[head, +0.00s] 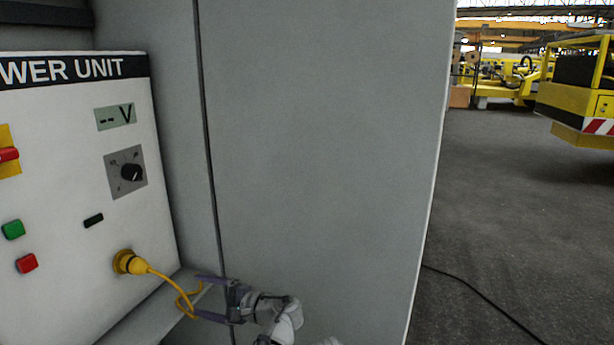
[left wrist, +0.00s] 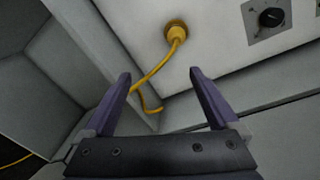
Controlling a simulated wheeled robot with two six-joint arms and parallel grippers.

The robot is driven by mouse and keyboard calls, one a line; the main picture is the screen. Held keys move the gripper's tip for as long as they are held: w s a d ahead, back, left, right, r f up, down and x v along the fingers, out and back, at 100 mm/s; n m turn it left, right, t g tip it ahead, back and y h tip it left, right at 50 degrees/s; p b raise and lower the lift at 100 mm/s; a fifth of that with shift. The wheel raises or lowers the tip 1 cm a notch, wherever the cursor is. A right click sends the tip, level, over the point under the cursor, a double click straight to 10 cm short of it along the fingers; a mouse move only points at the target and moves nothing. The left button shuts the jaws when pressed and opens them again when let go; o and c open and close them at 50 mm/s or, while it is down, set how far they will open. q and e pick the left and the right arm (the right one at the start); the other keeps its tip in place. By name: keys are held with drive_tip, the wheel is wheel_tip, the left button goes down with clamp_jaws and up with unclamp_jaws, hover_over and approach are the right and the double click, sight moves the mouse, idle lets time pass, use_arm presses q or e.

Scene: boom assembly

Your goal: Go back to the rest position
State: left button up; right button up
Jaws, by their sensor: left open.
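My left gripper (head: 203,298) is low in the head view, in front of the grey cabinet wall, with its fingers pointing left toward the power unit. Its purple fingers are spread apart, and in the left wrist view the open gripper (left wrist: 158,85) has nothing between its fingertips. A yellow plug (head: 130,262) sits in the power unit's panel, and its yellow cable hangs down close to the fingers. The plug also shows in the left wrist view (left wrist: 176,30), beyond the fingertips and apart from them. My right gripper is not in view.
The white power unit (head: 70,190) carries a display reading "-- V", a black dial (head: 131,172), and green and red buttons. A grey cabinet wall (head: 320,150) fills the middle. Open floor (head: 520,210) lies to the right, with a black cable (head: 485,295) across it and yellow machines (head: 580,90) behind.

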use_arm(q)
drive_tip(key=s+d+f+n+g+h+p, duration=0.3)
drive_tip(key=s+d+f+h+p, duration=0.1)
drive_tip(key=s+d+f+h, duration=0.5)
drive_tip(key=s+d+f+n+g+h+p, duration=0.2)
drive_tip(key=s+d+f+h, duration=0.2)
drive_tip(key=s+d, duration=0.5)
drive_tip(key=shift+s+d+g+h, duration=0.35)
drive_tip(key=shift+d+h, duration=0.15)
drive_tip(key=shift+h, duration=0.3)
